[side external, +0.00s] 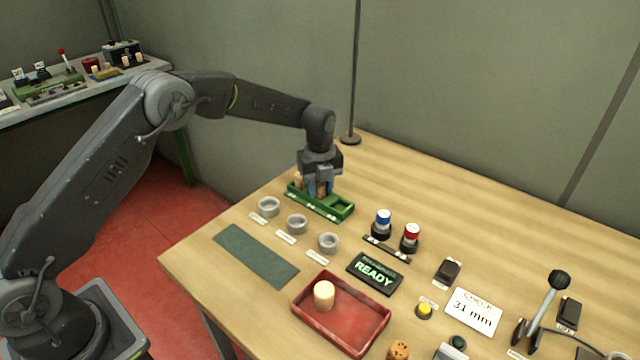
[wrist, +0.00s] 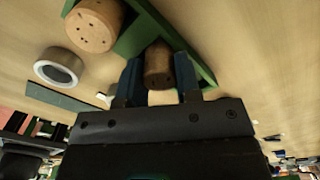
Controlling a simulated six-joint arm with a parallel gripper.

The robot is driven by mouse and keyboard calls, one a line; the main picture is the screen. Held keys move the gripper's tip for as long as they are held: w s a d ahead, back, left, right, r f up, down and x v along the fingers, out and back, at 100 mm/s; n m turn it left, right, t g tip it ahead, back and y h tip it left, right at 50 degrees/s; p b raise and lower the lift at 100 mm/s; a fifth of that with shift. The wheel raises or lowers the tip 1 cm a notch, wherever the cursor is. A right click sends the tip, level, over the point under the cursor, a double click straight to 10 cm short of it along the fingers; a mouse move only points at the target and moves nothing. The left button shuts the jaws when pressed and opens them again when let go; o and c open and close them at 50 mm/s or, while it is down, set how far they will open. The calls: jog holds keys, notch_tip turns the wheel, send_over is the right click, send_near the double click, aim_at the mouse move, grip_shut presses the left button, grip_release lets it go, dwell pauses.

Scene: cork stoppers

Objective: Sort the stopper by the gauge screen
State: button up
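My gripper (side external: 320,190) is over the green sorting tray (side external: 342,211) at the back of the table. In the wrist view its blue fingers (wrist: 159,82) stand against both sides of a brown cork stopper (wrist: 158,62). I cannot tell whether this stopper touches the tray floor. Another, speckled cork stopper (wrist: 92,27) is at the tray's left part; it shows partly behind the gripper in the side view (side external: 298,180). The gauge screen (side external: 375,274) reads READY in green letters. A card (side external: 473,312) reads CHECK 31 mm.
Three grey rings (side external: 297,224) stand in a row before the tray. Blue (side external: 383,220) and red (side external: 411,235) knobs, a yellow button (side external: 424,310) and a lever (side external: 546,305) stand to the right. A cork (side external: 399,350) is at the front.

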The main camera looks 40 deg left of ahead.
jog(key=o, duration=0.5)
jog(key=shift+o, duration=0.2)
jog(key=shift+r, duration=0.1)
notch_tip(320, 180, up, 14)
jog(key=shift+f, duration=0.2)
jog(key=shift+r, duration=0.1)
jog(key=s+r+n+t, duration=0.3)
jog(key=s+r+n, duration=0.85)
jog(key=s, duration=0.35)
jog(key=s+f+n+t, duration=0.2)
jog(key=s+f+n, duration=0.2)
jog(key=s+n, duration=0.9)
jog(key=s, duration=0.8)
jog(key=shift+a+f+t, duration=0.2)
jog(key=shift+a+t, duration=0.1)
jog(key=shift+a, duration=0.05)
